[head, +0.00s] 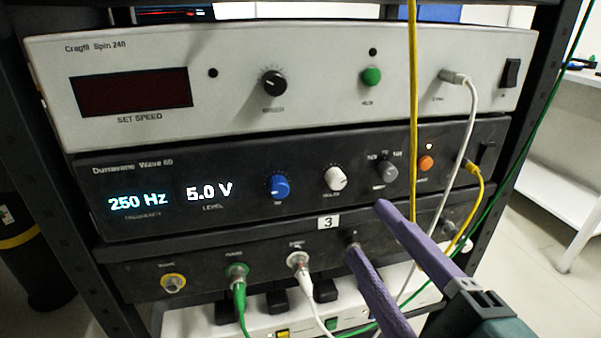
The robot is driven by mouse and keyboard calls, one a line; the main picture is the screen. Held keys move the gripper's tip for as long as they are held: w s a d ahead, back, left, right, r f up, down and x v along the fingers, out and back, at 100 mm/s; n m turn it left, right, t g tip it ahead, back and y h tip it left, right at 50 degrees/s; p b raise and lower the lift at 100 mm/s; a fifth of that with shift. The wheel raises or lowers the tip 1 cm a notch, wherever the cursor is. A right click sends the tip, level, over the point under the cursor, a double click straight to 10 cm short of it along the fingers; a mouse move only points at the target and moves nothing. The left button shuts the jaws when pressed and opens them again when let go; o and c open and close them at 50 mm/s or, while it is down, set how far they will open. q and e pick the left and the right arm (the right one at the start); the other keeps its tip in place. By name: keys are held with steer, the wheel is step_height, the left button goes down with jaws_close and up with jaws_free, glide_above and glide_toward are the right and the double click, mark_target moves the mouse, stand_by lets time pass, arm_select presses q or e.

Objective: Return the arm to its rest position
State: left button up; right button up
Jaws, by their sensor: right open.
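My right gripper (366,226) comes in from the lower right, with two purple fingers apart and nothing between them. Its fingertips are in front of the lower right part of the dark wave generator (260,215), which reads 250 Hz and 5.0 V. One fingertip shows just below the grey knob (384,171), the other in front of the panel marked 3 (328,222). I cannot tell whether the fingers touch either panel. The orange button (425,164) has a small lit lamp above it. My left gripper is not in view.
A grey spin unit (225,60) with a dark display sits above in the black rack (40,140). A yellow cable (412,100), white cable (468,130) and green cable (530,150) hang near my right gripper. A white shelf (565,200) stands at the right.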

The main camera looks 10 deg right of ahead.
steer(key=s+a+r+n+g+y+p, duration=0.25)
steer(key=r+n+p, duration=0.2)
steer(key=n, duration=0.25)
steer(key=s+a+r+n+g+y+p, duration=0.2)
steer(key=a+r+n+g+y+p, duration=0.15)
steer(key=n+p, duration=0.35)
steer(key=s+d+r+n+g+h+p, duration=0.7)
steer(key=s+d+n+g+p, duration=0.1)
steer(key=s+d+n+p, duration=0.25)
step_height(320, 180, up, 36)
steer(key=d+p, duration=0.1)
steer(key=p, duration=3.5)
steer(key=shift+s+r, duration=0.2)
steer(key=shift+s, duration=0.15)
steer(key=shift+d+m, duration=0.1)
steer(key=shift+m, duration=0.15)
